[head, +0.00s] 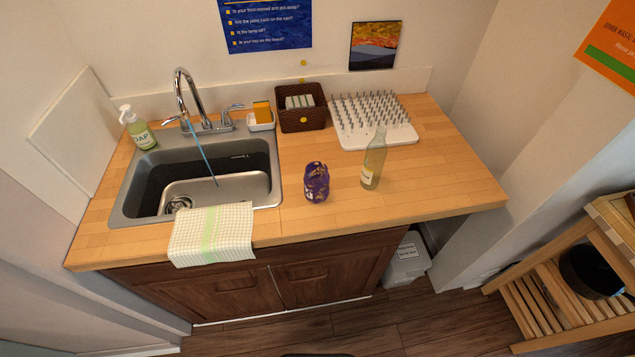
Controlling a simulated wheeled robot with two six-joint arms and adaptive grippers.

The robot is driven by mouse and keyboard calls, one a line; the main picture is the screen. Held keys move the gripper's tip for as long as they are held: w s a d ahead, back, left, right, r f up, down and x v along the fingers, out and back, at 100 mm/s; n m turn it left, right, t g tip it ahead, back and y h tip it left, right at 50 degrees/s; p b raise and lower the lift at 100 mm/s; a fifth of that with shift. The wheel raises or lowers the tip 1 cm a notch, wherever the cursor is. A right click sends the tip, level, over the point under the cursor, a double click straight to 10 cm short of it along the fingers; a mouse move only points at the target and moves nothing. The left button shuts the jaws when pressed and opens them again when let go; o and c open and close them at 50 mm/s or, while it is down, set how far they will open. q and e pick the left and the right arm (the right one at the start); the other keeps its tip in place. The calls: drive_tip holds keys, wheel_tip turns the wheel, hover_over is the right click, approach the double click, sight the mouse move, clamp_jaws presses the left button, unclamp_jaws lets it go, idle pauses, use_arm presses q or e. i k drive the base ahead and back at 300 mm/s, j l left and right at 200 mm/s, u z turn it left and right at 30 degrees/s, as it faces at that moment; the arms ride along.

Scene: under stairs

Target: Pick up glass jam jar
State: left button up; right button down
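Neither of my grippers shows in the head view.
A steel sink (128,200) with a tap (181,90) lies left of the jar. A checked towel (212,236) hangs over the front edge. A brown basket (302,117) and a white pegged drying rack (375,141) stand behind. The counter's right end is clear.

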sight(317, 183)
drive_tip(key=k+j, duration=0.1)
drive_tip(key=j, duration=0.45)
drive_tip(key=k+j+u, duration=0.1)
drive_tip(key=j, duration=0.95)
drive_tip(key=k+u, duration=0.05)
